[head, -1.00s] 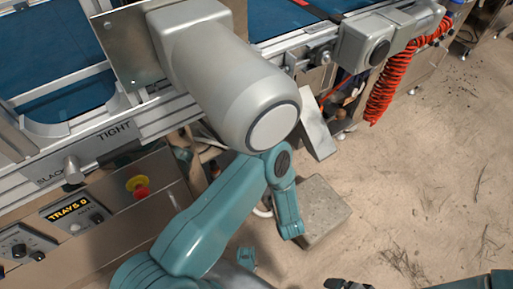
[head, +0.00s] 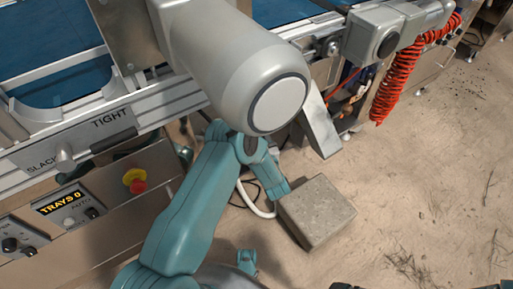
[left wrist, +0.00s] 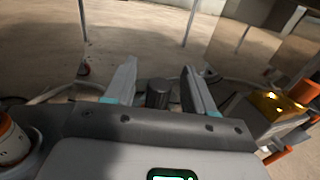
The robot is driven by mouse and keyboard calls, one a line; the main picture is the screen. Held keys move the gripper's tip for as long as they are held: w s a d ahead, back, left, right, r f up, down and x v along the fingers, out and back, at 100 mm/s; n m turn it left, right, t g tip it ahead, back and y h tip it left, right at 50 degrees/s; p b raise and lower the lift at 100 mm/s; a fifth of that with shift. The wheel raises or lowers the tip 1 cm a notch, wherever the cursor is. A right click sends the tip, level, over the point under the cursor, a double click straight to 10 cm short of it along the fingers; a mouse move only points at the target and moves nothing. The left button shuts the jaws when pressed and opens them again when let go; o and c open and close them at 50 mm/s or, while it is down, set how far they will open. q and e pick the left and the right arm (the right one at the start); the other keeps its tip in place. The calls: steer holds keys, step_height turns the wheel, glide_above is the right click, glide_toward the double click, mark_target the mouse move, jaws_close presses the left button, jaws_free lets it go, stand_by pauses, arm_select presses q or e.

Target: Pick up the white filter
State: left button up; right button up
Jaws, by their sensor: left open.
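I cannot make out a white filter in either view. My left gripper (left wrist: 157,75) is open in the left wrist view, its two fingers apart. A short dark cylinder (left wrist: 157,93) shows between the fingers, near their base; I cannot tell what it is or how far off. No held object shows between the fingers. In the head view my left arm reaches in beneath the big grey motor housing, and I cannot make out its gripper there. My right gripper is not clearly in view.
The grey motor housing (head: 235,65) overhangs my left arm. A concrete block (head: 315,210) lies on the floor, with a white hose (head: 250,203) beside it. A red coiled hose (head: 395,85) hangs at upper right. The floor at right is open.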

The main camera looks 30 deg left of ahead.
arm_select(q)
jaws_close()
steer(key=shift+r, duration=0.1)
step_height(320, 180, up, 10)
steer(key=p, duration=0.4)
step_height(320, 180, up, 3)
steer(key=p, duration=0.3)
steer(key=shift+r, duration=0.2)
